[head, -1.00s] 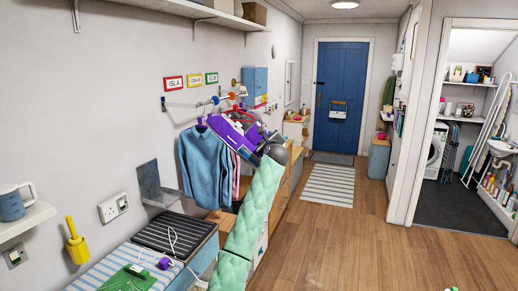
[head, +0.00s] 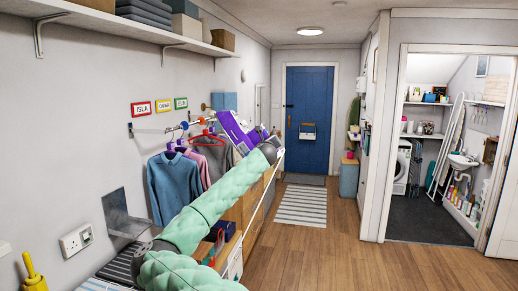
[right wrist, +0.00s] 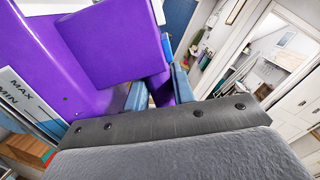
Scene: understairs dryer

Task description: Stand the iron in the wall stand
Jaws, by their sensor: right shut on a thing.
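The iron (head: 230,128) is purple and white. In the head view it is held up in front of the hanging clothes, partly hidden by my padded arm. In the right wrist view the purple iron (right wrist: 110,50) fills the upper left, with MAX and MIN marks at its side. My right gripper (right wrist: 159,90) is shut on a purple part of it, between two blue finger pads. A bent grey metal plate (head: 122,214) on the left wall looks like the wall stand. It is empty and apart from the iron, which is farther back and to the right. My left gripper is out of view.
A wall socket (head: 76,240) is left of the plate. A long shelf (head: 150,28) runs above. The wooden floor (head: 330,255) to the right is clear.

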